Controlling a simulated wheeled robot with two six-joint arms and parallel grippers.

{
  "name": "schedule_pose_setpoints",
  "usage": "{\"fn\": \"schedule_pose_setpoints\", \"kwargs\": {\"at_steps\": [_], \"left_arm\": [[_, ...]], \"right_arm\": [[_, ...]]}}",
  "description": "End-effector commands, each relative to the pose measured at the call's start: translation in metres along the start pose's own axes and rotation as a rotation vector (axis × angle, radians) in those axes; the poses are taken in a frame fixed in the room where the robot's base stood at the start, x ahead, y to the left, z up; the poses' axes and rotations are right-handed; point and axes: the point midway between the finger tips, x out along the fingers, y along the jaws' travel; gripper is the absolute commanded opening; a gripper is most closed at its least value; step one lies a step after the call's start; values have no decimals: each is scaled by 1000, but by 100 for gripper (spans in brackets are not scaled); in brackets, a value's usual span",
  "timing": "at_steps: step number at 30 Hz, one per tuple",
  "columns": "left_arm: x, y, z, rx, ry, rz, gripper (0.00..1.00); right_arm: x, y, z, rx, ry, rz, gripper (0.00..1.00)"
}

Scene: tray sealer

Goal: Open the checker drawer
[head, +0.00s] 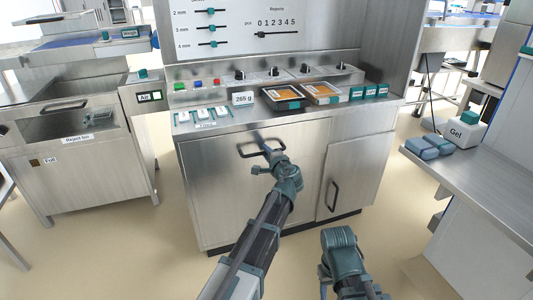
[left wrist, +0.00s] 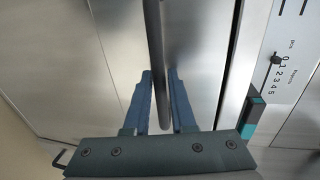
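The checker drawer (head: 222,190) is the wide steel front at the left of the cabinet under the control panel. It looks flush with the cabinet. Its dark bar handle (head: 246,153) is near the top, partly covered by my left gripper (head: 266,150). In the left wrist view the handle (left wrist: 156,45) runs between the two blue fingers of my left gripper (left wrist: 160,75). The fingers stand on either side of the bar with slim gaps showing. My right arm's end (head: 338,250) is low in front of the cabinet; its fingers cannot be made out.
A door with a vertical handle (head: 333,196) is right of the drawer. Two filled trays (head: 283,97) and a 265 g display (head: 243,99) are on the ledge above. A reject bin (head: 90,180) stands left, a bench with a Gel bottle (head: 466,132) right. The floor in front is clear.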

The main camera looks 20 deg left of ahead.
Motion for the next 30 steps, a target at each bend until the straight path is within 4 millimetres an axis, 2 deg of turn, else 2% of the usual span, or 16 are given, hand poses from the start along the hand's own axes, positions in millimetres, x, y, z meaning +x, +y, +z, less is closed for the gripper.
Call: {"fn": "schedule_pose_setpoints", "kwargs": {"at_steps": [1,3,30], "left_arm": [[0,0,0,0,0,0,13],[0,0,0,0,0,0,0],[0,0,0,0,0,1,0]], "right_arm": [[0,0,0,0,0,0,50],[0,0,0,0,0,0,50],[0,0,0,0,0,0,50]]}}
